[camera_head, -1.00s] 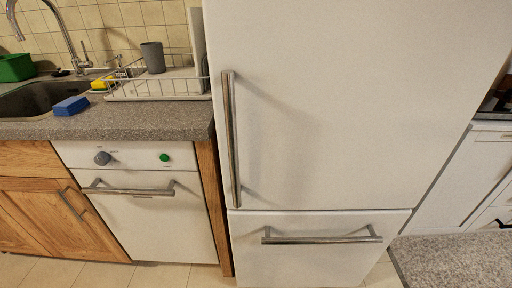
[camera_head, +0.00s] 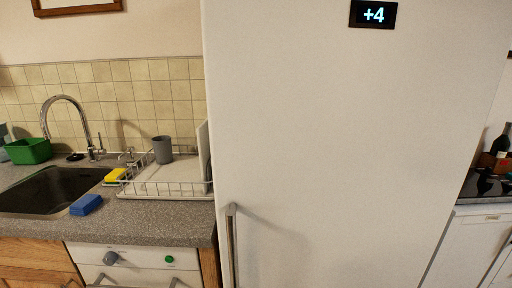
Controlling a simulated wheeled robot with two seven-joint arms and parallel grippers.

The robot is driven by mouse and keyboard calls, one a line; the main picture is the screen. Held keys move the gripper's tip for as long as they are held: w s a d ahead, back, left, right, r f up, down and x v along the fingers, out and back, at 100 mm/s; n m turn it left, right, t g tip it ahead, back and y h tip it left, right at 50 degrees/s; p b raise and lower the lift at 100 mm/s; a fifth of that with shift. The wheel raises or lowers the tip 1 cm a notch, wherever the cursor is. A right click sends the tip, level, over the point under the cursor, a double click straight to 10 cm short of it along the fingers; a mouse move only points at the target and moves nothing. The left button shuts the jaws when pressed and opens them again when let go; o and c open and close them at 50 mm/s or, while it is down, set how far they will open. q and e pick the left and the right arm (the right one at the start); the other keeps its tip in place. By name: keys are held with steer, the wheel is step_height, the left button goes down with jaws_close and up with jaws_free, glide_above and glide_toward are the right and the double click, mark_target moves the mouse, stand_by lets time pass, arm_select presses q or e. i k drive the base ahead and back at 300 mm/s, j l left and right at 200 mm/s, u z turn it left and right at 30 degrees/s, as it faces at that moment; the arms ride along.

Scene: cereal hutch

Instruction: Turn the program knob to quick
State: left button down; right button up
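The program knob (camera_head: 110,258) is a round grey dial on the left of the white dishwasher's front panel (camera_head: 140,258), under the counter. Small labels sit around it, too small to read. A green button (camera_head: 169,259) is on the right of the same panel. The dishwasher handle is partly cut off at the bottom edge. Neither of my grippers shows in the head view.
A tall white fridge (camera_head: 330,150) with a "+4" display (camera_head: 373,14) stands right of the dishwasher.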

mark_target(110, 258)
steer(key=u, duration=1.15)
